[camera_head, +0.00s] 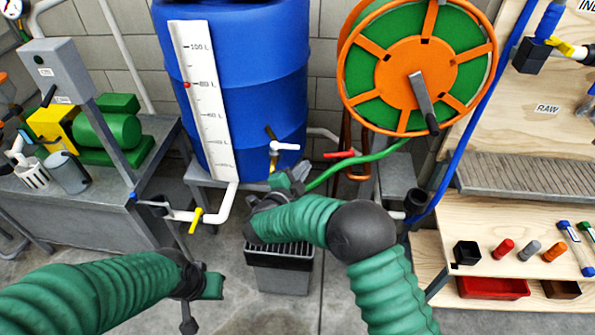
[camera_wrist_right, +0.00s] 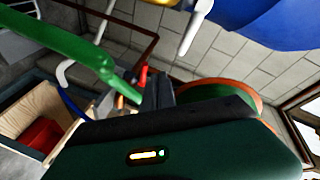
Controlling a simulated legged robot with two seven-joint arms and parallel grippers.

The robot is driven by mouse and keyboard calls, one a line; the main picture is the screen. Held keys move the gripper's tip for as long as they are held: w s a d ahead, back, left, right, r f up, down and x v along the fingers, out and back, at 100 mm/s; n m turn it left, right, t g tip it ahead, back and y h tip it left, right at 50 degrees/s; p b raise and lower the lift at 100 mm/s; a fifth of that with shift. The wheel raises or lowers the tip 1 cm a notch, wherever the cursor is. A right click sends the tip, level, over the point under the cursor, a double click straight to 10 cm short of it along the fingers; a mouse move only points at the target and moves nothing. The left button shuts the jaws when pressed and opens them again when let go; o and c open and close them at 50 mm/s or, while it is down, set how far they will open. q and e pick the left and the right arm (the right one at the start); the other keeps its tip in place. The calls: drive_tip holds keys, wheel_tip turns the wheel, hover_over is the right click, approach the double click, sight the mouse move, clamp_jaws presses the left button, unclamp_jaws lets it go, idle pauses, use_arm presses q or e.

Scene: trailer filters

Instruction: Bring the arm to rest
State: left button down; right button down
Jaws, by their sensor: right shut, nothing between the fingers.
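My right arm (camera_head: 390,285), in a green ribbed sleeve, comes up from the bottom right and bends left at a dark elbow. Its gripper (camera_head: 291,182) is in front of the blue barrel's lower part, near the white-handled tap (camera_head: 283,146). In the right wrist view the dark fingers (camera_wrist_right: 157,92) are together with nothing between them. My left arm (camera_head: 95,295) comes in from the left. Its gripper (camera_head: 207,285) is low over the floor, seen from behind, and its jaws are not clear.
A blue barrel (camera_head: 245,95) stands at the back. A hose reel (camera_head: 415,68) with a green hose (camera_head: 355,163) is right of it. A grey bin (camera_head: 280,272) stands below my right forearm. A metal bench (camera_head: 90,205) is left; wooden shelves (camera_head: 500,220) are right.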

drive_tip(key=shift+a, duration=0.25)
